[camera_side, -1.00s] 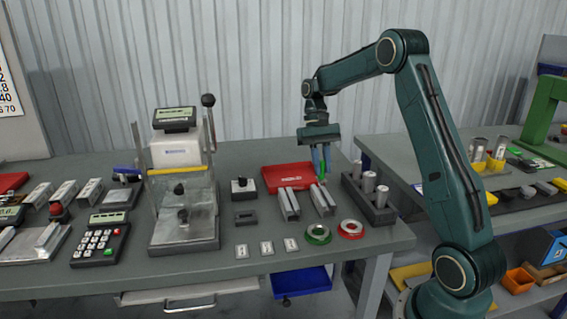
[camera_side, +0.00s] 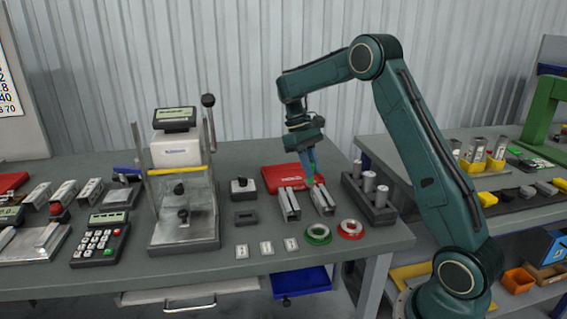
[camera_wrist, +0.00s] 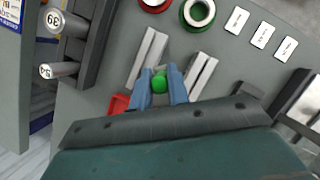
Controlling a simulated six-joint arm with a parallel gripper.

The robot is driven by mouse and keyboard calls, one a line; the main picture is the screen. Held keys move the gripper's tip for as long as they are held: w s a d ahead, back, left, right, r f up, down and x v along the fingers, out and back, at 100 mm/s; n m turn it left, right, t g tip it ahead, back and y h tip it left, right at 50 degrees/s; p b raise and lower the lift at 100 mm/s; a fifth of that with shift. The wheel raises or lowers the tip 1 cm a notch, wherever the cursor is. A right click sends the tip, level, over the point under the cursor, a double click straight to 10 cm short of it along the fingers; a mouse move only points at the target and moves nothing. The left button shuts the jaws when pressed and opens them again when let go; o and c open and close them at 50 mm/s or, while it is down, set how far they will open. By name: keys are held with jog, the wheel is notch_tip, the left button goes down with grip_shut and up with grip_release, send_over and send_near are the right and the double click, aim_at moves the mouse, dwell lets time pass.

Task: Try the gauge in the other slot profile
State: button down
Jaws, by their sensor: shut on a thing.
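My gripper (camera_side: 309,170) is shut on the green-handled gauge; its green part (camera_wrist: 158,82) shows between the blue fingers in the wrist view. The gauge's lower end is hidden or too small to tell. Two grey slotted profiles lie side by side on the bench: the left one (camera_side: 289,205) and the right one (camera_side: 322,200). In the wrist view the right profile (camera_wrist: 148,55) appears left of the gauge, and the left profile (camera_wrist: 202,74) appears right of it. The gauge is near the profiles' far ends, by the right one. I cannot tell whether it touches either.
A red case (camera_side: 282,176) lies behind the profiles. A green ring (camera_side: 318,235) and a red ring (camera_side: 351,229) lie in front. A rack of cylinders (camera_side: 368,196) stands close on the right. A clear-fronted test stand (camera_side: 184,209) is left. Small white tags (camera_side: 266,248) lie in front.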

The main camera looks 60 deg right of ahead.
jog(key=n, duration=0.1)
jog(key=w+a+n+h, duration=0.1)
jog(key=n, duration=0.1)
jog(key=shift+f, duration=0.1)
jog(key=n, duration=0.2)
jog(key=a+n+h, duration=0.1)
jog(key=shift+w+n+h, duration=0.3)
jog(key=shift+w+n, duration=0.1)
jog(key=n, duration=0.2)
jog(key=n+t+h, duration=0.1)
jog(key=n, duration=0.1)
jog(key=w+a+n+t+h, duration=0.1)
jog(key=n, duration=0.3)
jog(key=n+t, duration=0.1)
jog(key=n, duration=0.1)
jog(key=shift+w+a+r+n+t+h, duration=0.2)
jog(key=shift+w+a+n+t+h, duration=0.1)
jog(key=shift+t, duration=0.1)
jog(key=n+t, duration=0.1)
jog(key=n, duration=0.2)
jog(key=r+n+t+y, duration=0.1)
jog(key=n, duration=0.3)
jog(key=n+t, duration=0.2)
jog(key=n, duration=0.2)
jog(key=shift+w+a+r, duration=0.3)
jog(key=shift+w, duration=0.1)
